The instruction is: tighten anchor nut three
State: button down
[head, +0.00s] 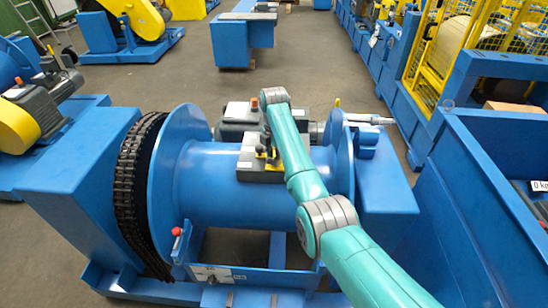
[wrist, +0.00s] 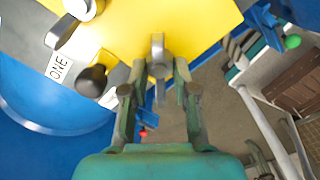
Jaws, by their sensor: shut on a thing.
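In the wrist view my gripper (wrist: 160,72) reaches over a yellow plate (wrist: 190,25). Its two fingers are closed on a small grey metal piece (wrist: 158,50), which stands at the plate's lower edge. I cannot tell whether this piece is anchor nut three; no number shows on it. A white label reading ONE (wrist: 59,67) lies to the left, near a black knob (wrist: 92,80) and a grey metal lever (wrist: 62,32).
A blue drum (head: 215,190) with a black chain (head: 132,190) at its left side fills the head view's middle. A blue bin wall (head: 480,190) stands close on the right. In the wrist view a green knob (wrist: 292,42) is at right. Grey floor (head: 300,65) is open behind.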

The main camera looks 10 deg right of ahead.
jog(key=m, duration=0.5)
jog(key=shift+w+m, duration=0.15)
jog(key=shift+m, duration=0.15)
jog(key=m, duration=0.6)
jog(key=shift+w+r, duration=0.1)
jog(key=shift+w, duration=0.1)
jog(key=m, duration=0.5)
jog(key=shift+w+d+m, duration=0.1)
jog(key=shift+m, duration=0.3)
jog(key=m, duration=0.5)
jog(key=shift+d, duration=0.1)
jog(key=m, duration=0.6)
jog(key=shift+d+r+m, duration=0.1)
jog(key=shift+d+m, duration=0.05)
jog(key=shift+m, duration=0.15)
jog(key=m, duration=0.6)
jog(key=shift+d+m, duration=0.1)
jog(key=shift+m, duration=0.2)
jog(key=m, duration=0.5)
jog(key=shift+s, duration=0.2)
jog(key=shift+m, duration=2.3)
